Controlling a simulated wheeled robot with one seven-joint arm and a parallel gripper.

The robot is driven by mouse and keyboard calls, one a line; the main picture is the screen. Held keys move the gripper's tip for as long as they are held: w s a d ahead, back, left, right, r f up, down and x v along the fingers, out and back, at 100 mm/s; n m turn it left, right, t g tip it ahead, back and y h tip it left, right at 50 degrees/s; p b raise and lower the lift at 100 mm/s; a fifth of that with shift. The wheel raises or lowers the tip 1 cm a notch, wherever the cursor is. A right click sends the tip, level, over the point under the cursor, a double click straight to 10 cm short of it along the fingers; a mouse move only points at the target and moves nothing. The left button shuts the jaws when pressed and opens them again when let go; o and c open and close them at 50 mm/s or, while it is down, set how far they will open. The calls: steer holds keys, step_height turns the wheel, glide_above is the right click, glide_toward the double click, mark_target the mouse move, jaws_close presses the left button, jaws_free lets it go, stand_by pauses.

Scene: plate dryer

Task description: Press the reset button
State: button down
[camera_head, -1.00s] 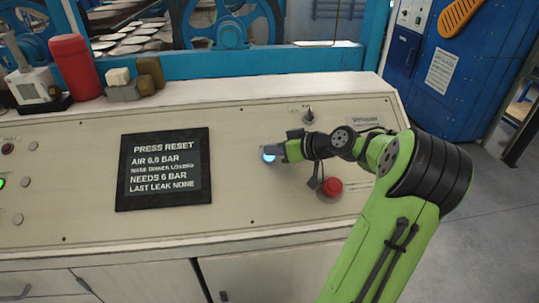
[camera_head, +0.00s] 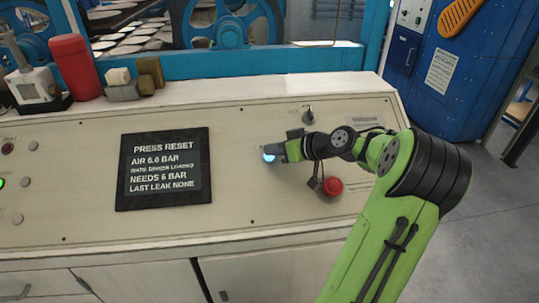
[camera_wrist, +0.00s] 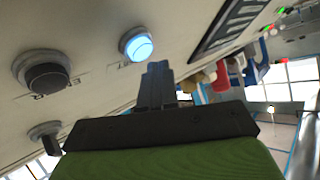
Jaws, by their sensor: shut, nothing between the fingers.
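The reset button is a lit blue-white round button (camera_head: 269,156) on the sloped panel. In the wrist view the lit button (camera_wrist: 138,47) sits in a pale round collar, just beyond the fingertips. My gripper (camera_head: 280,152) is shut and empty, close beside the button in the head view. In the wrist view its closed fingers (camera_wrist: 157,75) point toward the panel, slightly right of and below the button. I cannot tell whether they touch it. A black display (camera_head: 163,168) on the panel reads "PRESS RESET", "AIR 6,0 BAR", "NEEDS 6 BAR" and "LAST LEAK NONE".
A red mushroom button (camera_head: 333,186) is under my wrist. A dark knob (camera_head: 308,116) is above it. A red canister (camera_head: 75,67) and small blocks (camera_head: 122,84) stand on the ledge.

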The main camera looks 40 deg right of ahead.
steer(key=shift+w+d+f, duration=0.1)
steer(key=shift+w+f, duration=0.1)
steer(key=shift+f, duration=0.15)
steer(key=shift+w+d+f+b, duration=0.15)
steer(key=shift+f+b, duration=0.25)
steer(key=shift+b, duration=0.05)
stand_by(0.4)
stand_by(0.4)
steer(key=shift+s+a+r+p, duration=0.15)
steer(key=shift+s+r+p, duration=0.1)
steer(key=shift+r, duration=0.15)
steer(key=shift+s+a+r+p, duration=0.1)
steer(key=shift+r+p, duration=0.1)
steer(key=shift+r, duration=0.15)
steer(key=r+p, duration=0.1)
steer(key=s+a+r, duration=0.1)
steer(key=r, duration=0.1)
steer(key=s+r+p, duration=0.1)
steer(key=shift+a+r+p, duration=0.2)
steer(key=shift+a+p, duration=0.05)
steer(key=shift+p, duration=0.1)
stand_by(0.6)
